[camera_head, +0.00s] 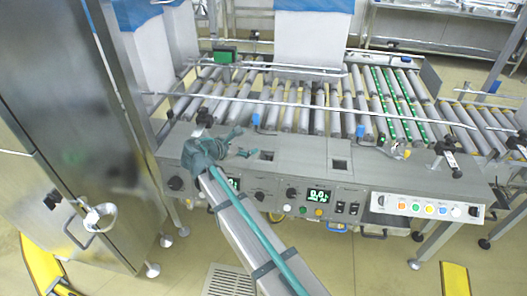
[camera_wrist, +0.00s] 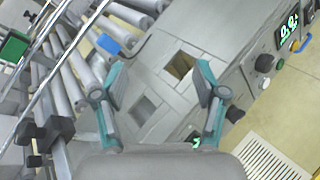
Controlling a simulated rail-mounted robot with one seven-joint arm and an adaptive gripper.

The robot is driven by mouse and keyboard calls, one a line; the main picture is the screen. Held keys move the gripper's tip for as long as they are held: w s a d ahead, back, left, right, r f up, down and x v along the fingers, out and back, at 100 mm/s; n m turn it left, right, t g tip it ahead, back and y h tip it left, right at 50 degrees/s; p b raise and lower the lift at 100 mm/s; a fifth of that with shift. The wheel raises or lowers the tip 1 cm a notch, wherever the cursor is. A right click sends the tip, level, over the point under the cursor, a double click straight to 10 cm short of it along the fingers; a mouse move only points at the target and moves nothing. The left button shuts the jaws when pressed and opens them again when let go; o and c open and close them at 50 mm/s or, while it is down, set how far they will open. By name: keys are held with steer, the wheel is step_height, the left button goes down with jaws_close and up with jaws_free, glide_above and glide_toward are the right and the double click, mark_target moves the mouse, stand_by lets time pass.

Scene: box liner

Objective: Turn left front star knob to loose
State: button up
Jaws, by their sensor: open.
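A black star knob (camera_head: 204,118) stands at the left front corner of the roller conveyor, just behind my arm's end in the head view. What looks like the same black knob shows at the lower left of the wrist view (camera_wrist: 50,132), outside my fingers. My gripper (camera_head: 243,143) is open and empty, above the left part of the grey front panel. In the wrist view my gripper (camera_wrist: 157,82) has its two teal-grey fingers spread wide over the panel top, with the knob to their left and apart from them. The knob's turn position cannot be told.
A second black knob (camera_head: 447,147) stands at the right front. A thin metal rail (camera_head: 300,103) runs across the rollers. Displays and buttons (camera_head: 430,208) line the front panel. A steel cabinet (camera_head: 65,110) stands close on the left.

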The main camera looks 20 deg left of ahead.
steer(key=d+f+m+g+p, duration=0.1)
steer(key=d+f+m+p, duration=0.1)
steer(key=d, duration=0.5)
steer(key=shift+f+g+h, duration=0.4)
steer(key=shift+f, duration=0.5)
steer(key=shift+w, duration=0.15)
